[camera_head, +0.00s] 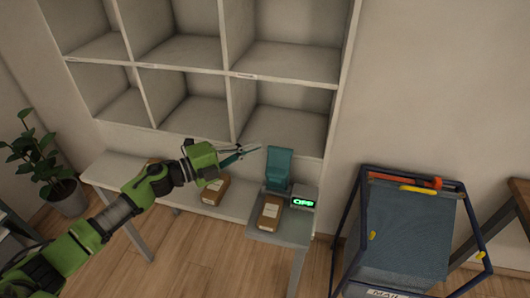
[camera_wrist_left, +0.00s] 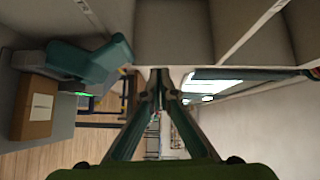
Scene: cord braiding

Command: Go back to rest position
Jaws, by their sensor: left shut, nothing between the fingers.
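My left gripper (camera_head: 243,152) reaches in from the left on a green and black arm. Its fingers are shut and empty, in front of the lower edge of the shelf unit (camera_head: 180,68). In the left wrist view the gripper's two fingers (camera_wrist_left: 157,80) meet at their tips with nothing between them. The gripper is to the left of a teal device (camera_head: 279,166) and apart from it. The teal device also shows in the left wrist view (camera_wrist_left: 95,58), at upper left. My right gripper is in neither view.
A narrow bench (camera_head: 232,204) below the shelves holds cardboard boxes (camera_head: 270,213) and a display reading OFF (camera_head: 304,199). A blue-framed mail cart (camera_head: 405,235) stands at right. A potted plant (camera_head: 60,180) stands at far left. The shelf compartments visible are empty.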

